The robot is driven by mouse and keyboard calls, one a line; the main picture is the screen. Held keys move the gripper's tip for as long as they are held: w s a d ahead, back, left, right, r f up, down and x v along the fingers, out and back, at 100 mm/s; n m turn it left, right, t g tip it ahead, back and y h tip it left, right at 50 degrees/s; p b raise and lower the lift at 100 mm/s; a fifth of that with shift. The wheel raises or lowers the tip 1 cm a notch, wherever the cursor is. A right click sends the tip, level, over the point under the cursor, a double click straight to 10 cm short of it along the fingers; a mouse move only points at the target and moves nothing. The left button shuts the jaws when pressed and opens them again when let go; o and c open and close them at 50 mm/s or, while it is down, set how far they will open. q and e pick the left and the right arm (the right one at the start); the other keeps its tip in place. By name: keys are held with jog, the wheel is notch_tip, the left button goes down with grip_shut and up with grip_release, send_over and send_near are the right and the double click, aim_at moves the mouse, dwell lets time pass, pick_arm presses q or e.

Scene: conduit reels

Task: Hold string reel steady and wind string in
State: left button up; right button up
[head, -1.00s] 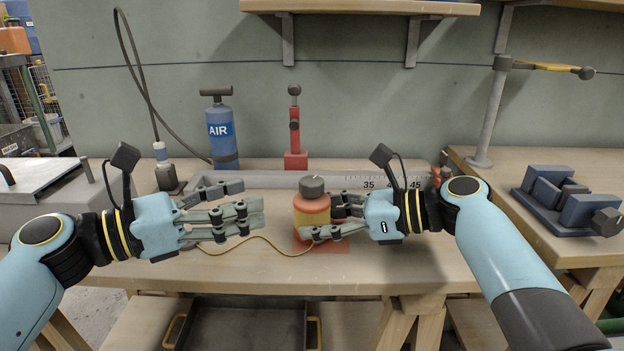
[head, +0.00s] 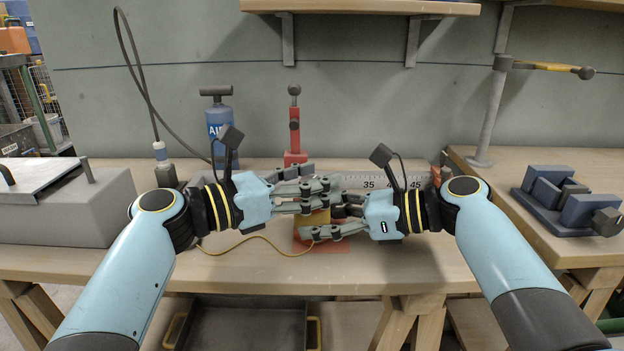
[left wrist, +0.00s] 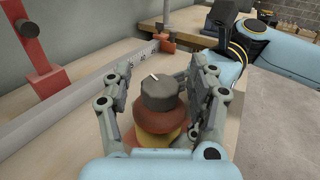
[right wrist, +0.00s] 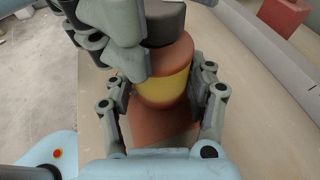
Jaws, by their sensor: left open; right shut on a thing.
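The string reel (right wrist: 165,84) has a red-orange body with a yellow string band and a dark grey knob (left wrist: 160,93) on top. It stands upright on a red base plate (head: 322,246) on the bench. My right gripper (right wrist: 160,95) is shut on the reel's body from the right, low down. My left gripper (left wrist: 155,85) is open, with its fingers on both sides of the knob. In the head view the left fingers hide the knob and most of the reel. The yellow string (head: 255,238) lies loose in a curve on the bench to the left.
A blue air bottle (head: 219,120) and a red stand (head: 295,130) are at the back. A grey rail with a scale (head: 375,182) runs behind the reel. A grey metal box (head: 70,205) is at left, a blue vise (head: 570,205) at right. The front bench is clear.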

pick_arm(q)
jog(key=shift+c, duration=0.4)
grip_shut()
jog(key=shift+f+m+g+h, duration=0.1)
jog(key=shift+m+g+h, duration=0.45)
jog(key=shift+g, duration=0.25)
jog(key=m+g, duration=0.2)
jog(key=g, duration=0.1)
jog(key=m+g+h, duration=0.1)
jog(key=m+g, duration=0.1)
jog(key=shift+w+a+g+h, duration=0.1)
jog(key=shift+g+h, duration=0.15)
jog(key=shift+g, duration=0.15)
jog(key=shift+f+m+g, duration=0.1)
jog(key=shift+m+g, duration=1.55)
jog(key=shift+g, duration=0.95)
jog(key=shift+m+g+y, duration=0.4)
jog(key=shift+g, duration=0.2)
